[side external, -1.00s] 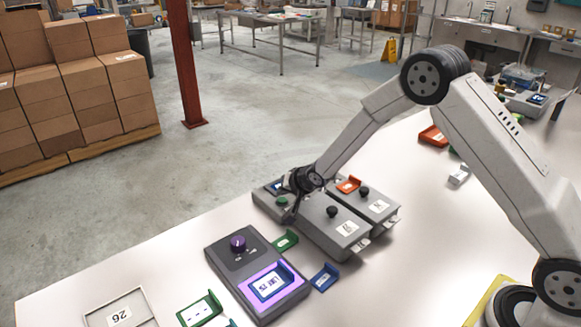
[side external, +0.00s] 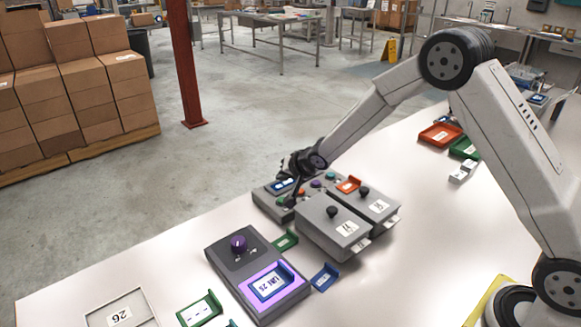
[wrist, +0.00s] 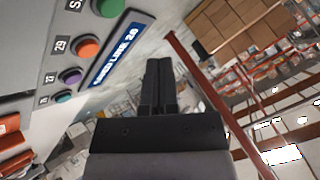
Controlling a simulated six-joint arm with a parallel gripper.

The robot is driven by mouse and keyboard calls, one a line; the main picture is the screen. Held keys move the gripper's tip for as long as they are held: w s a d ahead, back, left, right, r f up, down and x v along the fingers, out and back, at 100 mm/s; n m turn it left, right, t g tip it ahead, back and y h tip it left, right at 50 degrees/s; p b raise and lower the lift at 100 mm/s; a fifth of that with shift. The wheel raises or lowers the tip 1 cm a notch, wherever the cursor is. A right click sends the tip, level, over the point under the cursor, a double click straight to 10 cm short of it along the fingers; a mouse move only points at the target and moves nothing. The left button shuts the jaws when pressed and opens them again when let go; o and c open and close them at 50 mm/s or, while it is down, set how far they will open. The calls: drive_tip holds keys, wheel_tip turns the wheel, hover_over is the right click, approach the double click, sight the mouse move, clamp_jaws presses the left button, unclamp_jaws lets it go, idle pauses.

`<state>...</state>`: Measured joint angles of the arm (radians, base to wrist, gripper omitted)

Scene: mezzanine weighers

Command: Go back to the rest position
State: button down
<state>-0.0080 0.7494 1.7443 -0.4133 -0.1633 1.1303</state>
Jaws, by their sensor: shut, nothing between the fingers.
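The panel shows there with a blue display (wrist: 112,50) and green (wrist: 107,8), orange (wrist: 87,48) and purple buttons (wrist: 79,77). Whether the fingertips touch the panel cannot be told from the side, but they look clear of it in the wrist view.
Two grey lidded boxes with black knobs (side external: 332,211) (side external: 364,191) stand beside the panel. Small blue (side external: 325,277) and green trays (side external: 286,241) lie close by. Red (side external: 440,135) and green trays (side external: 465,148) sit at right.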

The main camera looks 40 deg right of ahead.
idle(0.5)
drive_tip(key=s+r+n+g, duration=0.2)
drive_tip(key=s+n+g, duration=0.1)
drive_tip(key=s, duration=1.2)
drive_tip(key=s+d+r+n+g+h, duration=0.1)
drive_tip(key=s+r+n+g, duration=0.1)
drive_tip(key=s, duration=1.4)
drive_tip(key=n+g, duration=0.1)
drive_tip(key=n, duration=0.1)
drive_tip(key=shift+d+n+g, duration=0.3)
drive_tip(key=shift+n, duration=0.1)
